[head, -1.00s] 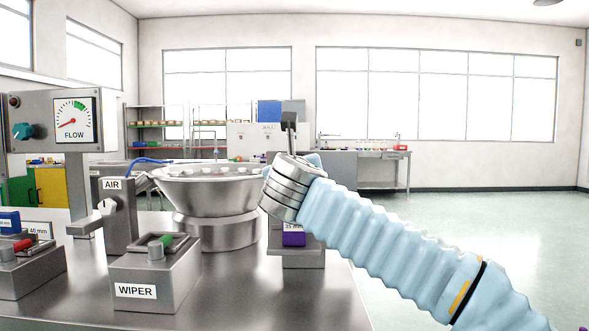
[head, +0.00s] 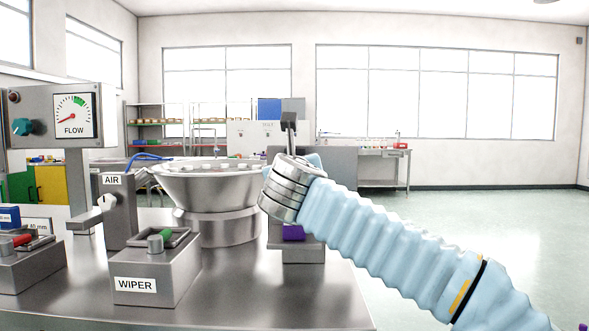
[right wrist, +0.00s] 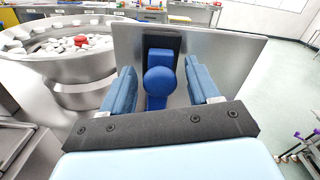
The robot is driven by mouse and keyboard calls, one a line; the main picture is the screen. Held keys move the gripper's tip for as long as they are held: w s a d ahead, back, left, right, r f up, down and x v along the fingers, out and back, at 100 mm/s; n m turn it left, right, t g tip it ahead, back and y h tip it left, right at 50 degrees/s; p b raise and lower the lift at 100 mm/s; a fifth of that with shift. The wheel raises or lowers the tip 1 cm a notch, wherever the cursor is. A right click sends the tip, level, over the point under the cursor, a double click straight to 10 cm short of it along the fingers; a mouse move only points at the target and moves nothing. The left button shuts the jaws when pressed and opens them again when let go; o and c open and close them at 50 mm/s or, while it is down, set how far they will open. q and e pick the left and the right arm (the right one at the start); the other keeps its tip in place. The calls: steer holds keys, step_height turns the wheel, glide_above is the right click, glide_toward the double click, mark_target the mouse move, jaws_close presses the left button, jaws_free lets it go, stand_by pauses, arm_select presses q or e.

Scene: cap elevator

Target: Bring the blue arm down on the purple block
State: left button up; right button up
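The blue arm (right wrist: 160,82), with a round knob at its near end, stands in front of a dark slot in an upright metal plate in the right wrist view. My right gripper (right wrist: 162,90) is open, with one blue finger on each side of the knob and visible gaps between. In the head view my right wrist hides the blue arm and most of the gripper. The purple block (head: 293,233) shows just below my wrist, low on a metal stand (head: 303,252); its upper part is hidden. It is not seen in the right wrist view. My left gripper is out of view.
A metal bowl (head: 212,188) with white caps stands left of the stand. The WIPER box (head: 155,275), the AIR post (head: 118,215) and the FLOW gauge panel (head: 74,115) occupy the table's left side. The table's front middle (head: 270,300) is clear.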

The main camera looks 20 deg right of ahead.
steer(key=shift+s, duration=0.1)
steer(key=b+v, duration=0.2)
steer(key=v, duration=1.1)
steer(key=shift+s+b, duration=0.3)
steer(key=shift+b, duration=0.05)
steer(key=shift+a, duration=0.1)
